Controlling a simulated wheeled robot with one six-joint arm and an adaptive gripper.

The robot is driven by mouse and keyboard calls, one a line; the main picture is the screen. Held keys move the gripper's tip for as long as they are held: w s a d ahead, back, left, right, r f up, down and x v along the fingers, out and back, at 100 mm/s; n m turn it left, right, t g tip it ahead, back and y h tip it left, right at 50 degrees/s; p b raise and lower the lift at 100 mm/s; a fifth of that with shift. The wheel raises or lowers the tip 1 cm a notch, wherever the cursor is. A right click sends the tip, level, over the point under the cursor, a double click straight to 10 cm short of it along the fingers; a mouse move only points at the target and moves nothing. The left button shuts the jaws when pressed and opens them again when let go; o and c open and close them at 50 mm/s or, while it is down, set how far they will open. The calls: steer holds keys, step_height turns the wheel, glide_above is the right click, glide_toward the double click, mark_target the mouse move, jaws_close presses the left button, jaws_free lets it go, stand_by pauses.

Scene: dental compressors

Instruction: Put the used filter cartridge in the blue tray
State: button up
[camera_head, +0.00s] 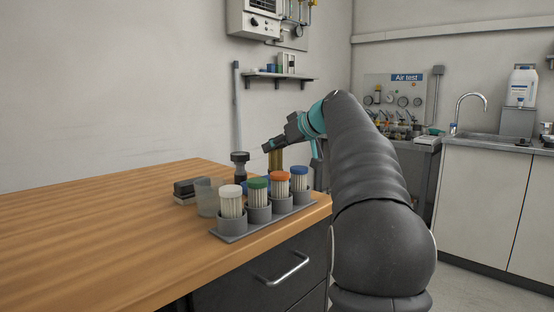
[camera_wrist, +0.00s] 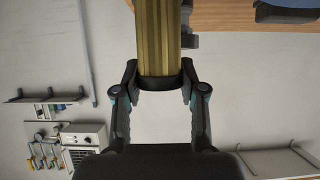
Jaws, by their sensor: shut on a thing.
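The used filter cartridge is a brownish-yellow pleated cylinder (camera_wrist: 160,35) with a dark cap. My gripper (camera_wrist: 161,84) is shut on its capped end in the wrist view. In the head view the cartridge (camera_head: 276,160) hangs roughly upright below my gripper (camera_head: 272,146), over the far right part of the bench. The blue tray (camera_head: 258,183) shows only in part behind the rack of clean cartridges. The cartridge's lower end is close to the tray in the picture, but I cannot tell whether it touches.
A grey rack (camera_head: 229,238) holds several pale cartridges with white, green, orange and blue caps at the wooden bench's (camera_head: 100,240) front right. A clear bowl (camera_head: 206,198), a dark fitting (camera_head: 240,167) and a black box (camera_head: 190,187) stand behind it. The left bench is clear.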

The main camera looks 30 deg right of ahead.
mark_target(281, 156)
steer(key=shift+f+b, duration=0.35)
steer(key=shift+f, duration=1.55)
steer(key=shift+f, duration=0.1)
steer(key=o, duration=1.2)
steer(key=shift+r, duration=0.25)
steer(key=shift+s+d+r, duration=0.1)
steer(key=shift+s+d, duration=0.1)
steer(key=shift+s, duration=0.2)
steer(key=v, duration=1.1)
steer(key=shift+s, duration=0.1)
